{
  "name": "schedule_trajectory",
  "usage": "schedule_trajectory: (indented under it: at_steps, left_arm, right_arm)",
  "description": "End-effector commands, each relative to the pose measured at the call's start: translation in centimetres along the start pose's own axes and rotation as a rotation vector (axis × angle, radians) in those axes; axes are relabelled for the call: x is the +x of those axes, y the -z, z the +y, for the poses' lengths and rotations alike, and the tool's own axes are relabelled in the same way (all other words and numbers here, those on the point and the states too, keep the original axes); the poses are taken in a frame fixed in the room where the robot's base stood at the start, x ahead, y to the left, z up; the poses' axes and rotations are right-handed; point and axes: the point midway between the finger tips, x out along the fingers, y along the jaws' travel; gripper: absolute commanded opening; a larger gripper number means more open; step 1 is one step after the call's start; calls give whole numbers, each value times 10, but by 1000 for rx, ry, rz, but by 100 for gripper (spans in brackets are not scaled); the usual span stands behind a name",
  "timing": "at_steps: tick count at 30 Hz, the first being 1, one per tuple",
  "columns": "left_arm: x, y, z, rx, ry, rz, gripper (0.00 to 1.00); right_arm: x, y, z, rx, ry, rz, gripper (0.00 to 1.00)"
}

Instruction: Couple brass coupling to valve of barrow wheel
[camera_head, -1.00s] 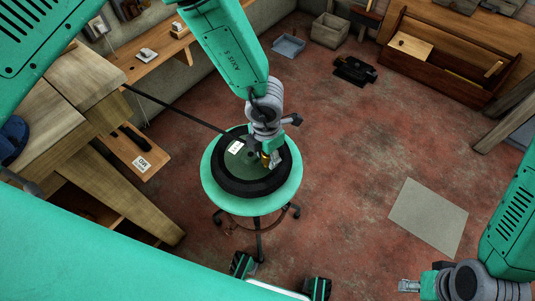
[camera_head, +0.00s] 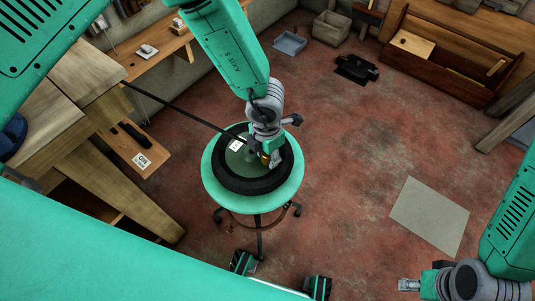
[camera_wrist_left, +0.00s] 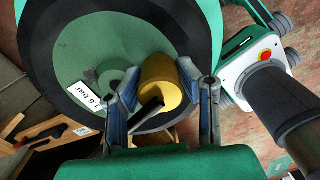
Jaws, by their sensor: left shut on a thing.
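The barrow wheel, a black tyre (camera_head: 243,187) around a green disc (camera_head: 231,162), lies flat on a round teal stool (camera_head: 213,197). A white label (camera_wrist_left: 92,105) on the disc reads 1.6 bar in the left wrist view. My left gripper (camera_head: 270,158) is over the wheel's right part. It is shut on the brass coupling (camera_wrist_left: 160,82), a yellow cylinder between its fingers with a short black piece (camera_wrist_left: 147,112) sticking out toward the camera. The valve is hidden, so I cannot tell whether the coupling touches it. My right gripper (camera_head: 408,285) is at the lower right, away from the wheel; its finger state is unclear.
A black hose or rod (camera_head: 180,109) runs from the left bench to the wheel. Wooden benches (camera_head: 90,82) stand at left. A grey mat (camera_head: 430,216) lies on the red floor. A blue tray (camera_head: 289,44), grey bin (camera_head: 330,28) and wooden chest (camera_head: 450,66) are behind.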

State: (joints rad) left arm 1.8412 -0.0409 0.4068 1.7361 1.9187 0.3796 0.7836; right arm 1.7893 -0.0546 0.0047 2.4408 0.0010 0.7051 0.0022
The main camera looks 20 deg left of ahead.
Motion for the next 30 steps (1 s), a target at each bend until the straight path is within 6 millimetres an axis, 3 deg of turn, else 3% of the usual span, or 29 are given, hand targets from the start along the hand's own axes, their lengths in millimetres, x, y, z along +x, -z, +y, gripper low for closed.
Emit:
schedule_trajectory:
  at_steps: [30]
  left_arm:
    - [19, 1, -4, 3, 9, 2, 0]
  right_arm:
    - [10, 0, 0, 0, 0, 0, 40]
